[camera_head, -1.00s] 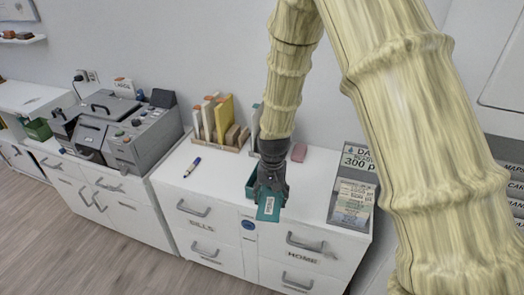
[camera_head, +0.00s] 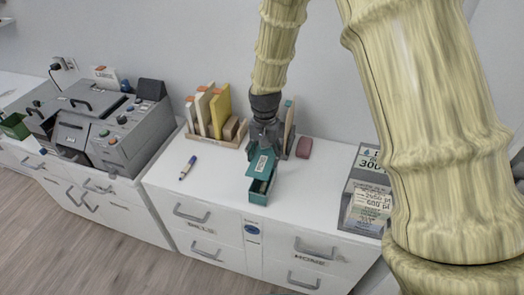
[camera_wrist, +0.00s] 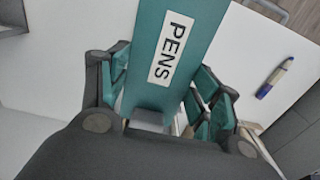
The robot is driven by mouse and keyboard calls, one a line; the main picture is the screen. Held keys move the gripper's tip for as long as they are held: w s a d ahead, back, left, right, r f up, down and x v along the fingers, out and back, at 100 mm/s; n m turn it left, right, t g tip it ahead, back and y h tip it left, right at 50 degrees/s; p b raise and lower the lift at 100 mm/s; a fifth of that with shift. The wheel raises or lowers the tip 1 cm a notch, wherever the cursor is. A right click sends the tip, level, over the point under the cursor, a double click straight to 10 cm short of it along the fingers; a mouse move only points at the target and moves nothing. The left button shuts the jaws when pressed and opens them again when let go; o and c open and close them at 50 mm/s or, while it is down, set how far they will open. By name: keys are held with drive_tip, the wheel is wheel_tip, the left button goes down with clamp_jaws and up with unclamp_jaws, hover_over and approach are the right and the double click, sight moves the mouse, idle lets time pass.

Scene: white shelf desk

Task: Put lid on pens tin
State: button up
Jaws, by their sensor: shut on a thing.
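The teal lid (camera_head: 262,161) carries a white label, which reads PENS in the wrist view (camera_wrist: 172,60). My gripper (camera_head: 264,138) is shut on the lid at its back end. The open dark green pens tin (camera_head: 258,197) stands on the white desktop. The lid is over the tin's back part, and the front of the tin's opening shows dark. I cannot tell whether the lid touches the rim. In the wrist view my gripper's fingers (camera_wrist: 163,100) are on both sides of the lid, which hides most of what is below.
A blue pen (camera_head: 188,167) lies on the desktop (camera_head: 222,178) to the left, with clear room around it. A wooden rack (camera_head: 213,138) of books stands behind. A reddish block (camera_head: 304,147) is right of my gripper. A priced display stand (camera_head: 366,205) is at the right end.

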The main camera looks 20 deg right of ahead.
drive_tip(key=shift+d, duration=0.1)
drive_tip(key=shift+p, duration=0.35)
drive_tip(key=shift+f+b, duration=0.95)
drive_tip(key=shift+f, duration=2.2)
drive_tip(key=shift+f+p, duration=0.4)
drive_tip(key=shift+f, duration=0.35)
drive_tip(key=o, duration=1.1)
drive_tip(key=shift+r, duration=0.1)
